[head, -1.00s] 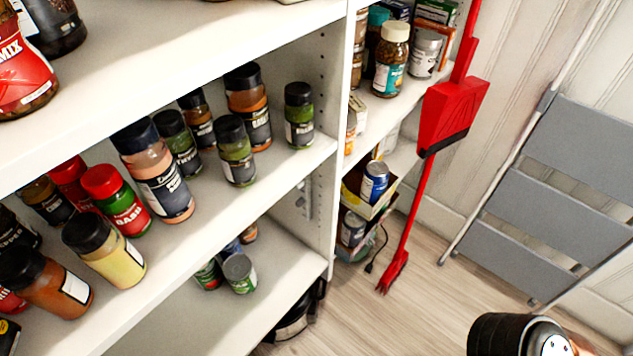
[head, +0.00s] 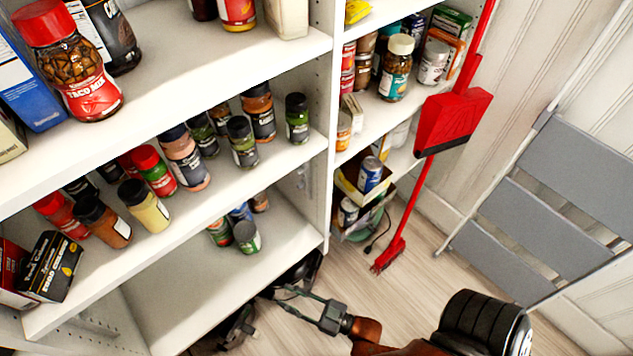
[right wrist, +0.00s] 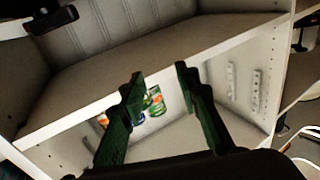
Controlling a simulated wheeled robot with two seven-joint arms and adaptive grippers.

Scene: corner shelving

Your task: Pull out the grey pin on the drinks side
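I cannot clearly make out a grey pin. Small pale grey fittings (head: 301,181) show on the upright panel under the spice-jar shelf in the head view. In the right wrist view, pale strips with holes (right wrist: 256,92) run up the side wall. My right gripper (head: 272,298) is low in front of the bottom shelf, well below those fittings. In the right wrist view it (right wrist: 160,75) is open and empty, its green-tinted fingers apart, with cans (right wrist: 154,101) behind them. My left gripper is not clearly in view.
Jars crowd the spice shelf (head: 245,180). A few cans (head: 247,237) stand on the lower shelf. A blue can (head: 370,174) sits in a carton at right. A red broom and dustpan (head: 452,122) and a grey folding ladder (head: 530,210) stand beyond open floor.

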